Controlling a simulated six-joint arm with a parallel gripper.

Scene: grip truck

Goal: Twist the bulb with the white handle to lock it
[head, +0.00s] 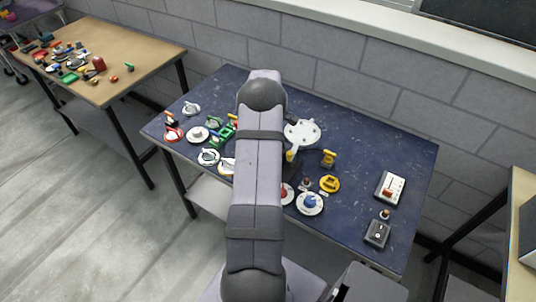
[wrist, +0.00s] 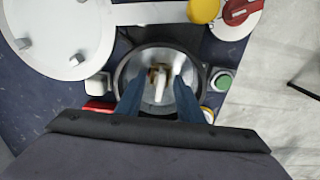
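The bulb's white handle (wrist: 160,90) shows in the wrist view, upright in the middle of a shiny round silver socket (wrist: 146,58) with a dark rim. A small brownish part sits at the handle's far end. My gripper (wrist: 157,84) is open, with its two blue fingers over the socket, one on each side of the handle. Gaps show between the fingers and the handle; I cannot tell how deep the fingertips reach. In the head view my arm hides the handle, the socket and the gripper.
A large white disc (wrist: 65,35) stands left of the socket. A green button (wrist: 224,82), a white block (wrist: 97,85) and a red part (wrist: 97,106) are close by. A yellow knob (wrist: 204,10) and a red knob (wrist: 240,10) are beyond. The blue table (head: 365,155) is partly bare at right.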

